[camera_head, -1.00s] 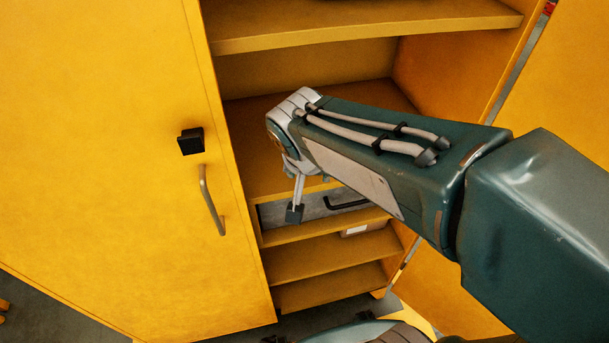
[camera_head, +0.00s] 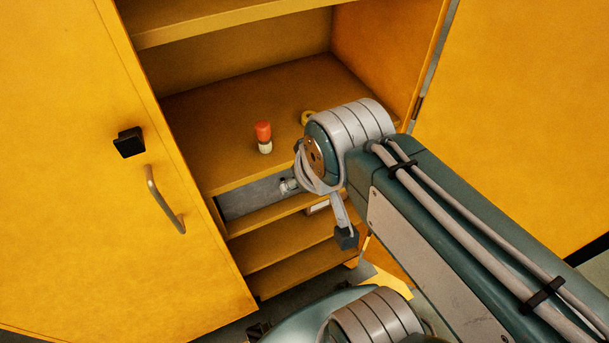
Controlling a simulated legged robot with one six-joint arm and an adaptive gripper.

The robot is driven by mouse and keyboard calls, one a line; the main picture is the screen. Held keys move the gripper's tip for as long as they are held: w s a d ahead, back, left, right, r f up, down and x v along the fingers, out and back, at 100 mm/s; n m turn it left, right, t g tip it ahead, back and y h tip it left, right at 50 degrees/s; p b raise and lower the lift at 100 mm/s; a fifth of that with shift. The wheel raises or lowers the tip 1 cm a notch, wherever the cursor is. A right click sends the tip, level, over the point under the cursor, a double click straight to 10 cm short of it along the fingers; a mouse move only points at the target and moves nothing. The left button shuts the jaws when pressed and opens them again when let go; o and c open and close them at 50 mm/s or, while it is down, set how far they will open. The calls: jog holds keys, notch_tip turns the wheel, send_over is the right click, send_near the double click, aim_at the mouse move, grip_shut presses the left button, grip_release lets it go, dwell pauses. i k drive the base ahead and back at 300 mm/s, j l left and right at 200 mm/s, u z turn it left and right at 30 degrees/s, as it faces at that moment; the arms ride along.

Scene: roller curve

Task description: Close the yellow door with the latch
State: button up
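The yellow door (camera_head: 70,220) on the left stands open beside the cabinet. It carries a square black latch (camera_head: 129,142) and a grey bar handle (camera_head: 166,200) below it. My gripper (camera_head: 345,236) shows only in part beyond my wrist, with a black-tipped finger pointing down. It is in front of the cabinet opening, to the right of the door and apart from its handle. The rest of the gripper is hidden by my wrist, so I cannot tell whether it is open or shut.
A red-and-white item (camera_head: 264,137) and a small yellow item (camera_head: 308,117) are on a cabinet shelf (camera_head: 215,120). More shelves (camera_head: 290,262) are below. A second yellow panel (camera_head: 530,110) stands on the right. Grey floor shows at the bottom right.

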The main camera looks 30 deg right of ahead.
aim_at(516, 103)
jog(key=k+l+u, duration=0.2)
jog(key=k, duration=0.35)
jog(key=k+l+u, duration=0.15)
jog(key=k, duration=0.35)
jog(key=k+l+u, duration=0.2)
jog(key=k, duration=0.35)
jog(key=k+l+u, duration=0.35)
jog(key=l, duration=0.45)
jog(key=k+l+u, duration=0.35)
jog(key=k+l, duration=0.3)
jog(key=l+u, duration=0.15)
jog(key=l, duration=0.3)
jog(key=k+l+u, duration=0.1)
jog(key=l, duration=0.3)
jog(key=l+u, duration=0.15)
jog(key=l, duration=0.3)
jog(key=k+l+u, duration=0.15)
jog(key=l, duration=0.25)
jog(key=k+l+u, duration=0.1)
jog(key=l, duration=0.3)
jog(key=l+u, duration=0.1)
jog(key=l, duration=0.9)
jog(key=k+z, duration=0.15)
